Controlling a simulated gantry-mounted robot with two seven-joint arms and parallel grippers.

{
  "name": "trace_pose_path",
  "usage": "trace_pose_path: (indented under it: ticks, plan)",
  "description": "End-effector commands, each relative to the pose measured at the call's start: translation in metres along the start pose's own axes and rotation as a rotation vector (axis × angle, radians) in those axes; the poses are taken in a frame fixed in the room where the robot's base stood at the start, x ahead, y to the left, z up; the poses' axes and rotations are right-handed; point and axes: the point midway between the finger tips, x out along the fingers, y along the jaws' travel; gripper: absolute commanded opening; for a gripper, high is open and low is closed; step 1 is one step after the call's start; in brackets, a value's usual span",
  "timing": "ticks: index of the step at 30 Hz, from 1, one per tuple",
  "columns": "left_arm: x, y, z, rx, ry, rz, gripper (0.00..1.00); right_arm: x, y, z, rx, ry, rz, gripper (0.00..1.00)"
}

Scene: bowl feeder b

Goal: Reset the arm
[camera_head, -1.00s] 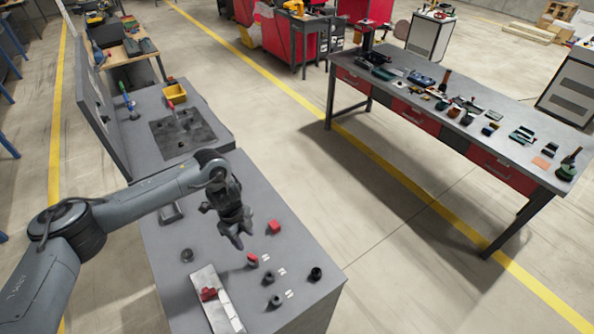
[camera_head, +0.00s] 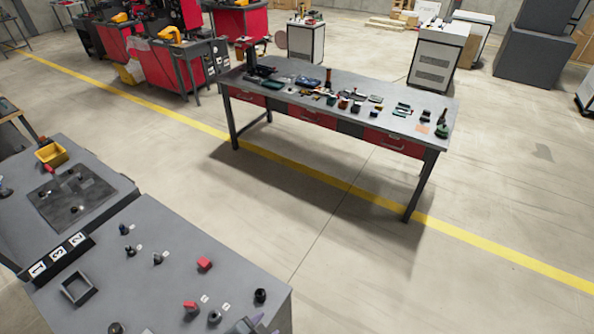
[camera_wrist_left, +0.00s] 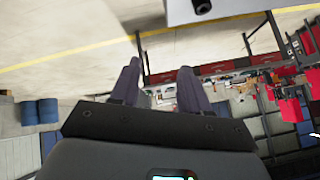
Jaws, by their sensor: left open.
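My left gripper shows only as a small bit at the bottom edge of the head view (camera_head: 255,324), over the near end of the grey bench (camera_head: 180,215). In the left wrist view its two dark fingers (camera_wrist_left: 160,66) stand apart with nothing between them, so it is open and empty. Most of my left arm is outside the head view. My right gripper is in neither view.
The bench top carries a red cube (camera_head: 205,264), a red knob (camera_head: 191,307), several black knobs, a square frame (camera_head: 77,288) and a numbered black holder (camera_head: 57,260). A workbench with tools (camera_head: 340,90) stands farther back, with clear floor between.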

Motion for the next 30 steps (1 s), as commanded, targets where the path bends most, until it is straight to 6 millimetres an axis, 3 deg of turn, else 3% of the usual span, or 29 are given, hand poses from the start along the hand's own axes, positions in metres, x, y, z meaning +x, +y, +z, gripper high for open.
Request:
trace_pose_path:
  ticks: [1,6,15,18,30]
  plan:
    - [-0.013,0.000,0.020,-0.103,-0.050,-0.011,0.46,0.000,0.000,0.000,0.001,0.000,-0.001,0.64]
    - [-0.050,-0.006,0.080,-0.355,-0.214,-0.048,0.46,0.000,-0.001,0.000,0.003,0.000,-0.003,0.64]
    - [-0.117,0.008,0.171,-0.684,-0.471,-0.066,0.46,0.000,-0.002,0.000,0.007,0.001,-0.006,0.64]
    - [-0.136,-0.005,0.147,-0.666,-0.455,-0.068,0.46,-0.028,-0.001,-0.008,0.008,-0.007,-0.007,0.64]
    - [-0.194,-0.027,0.099,-0.662,-0.454,-0.068,0.46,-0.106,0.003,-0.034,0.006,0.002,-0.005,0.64]
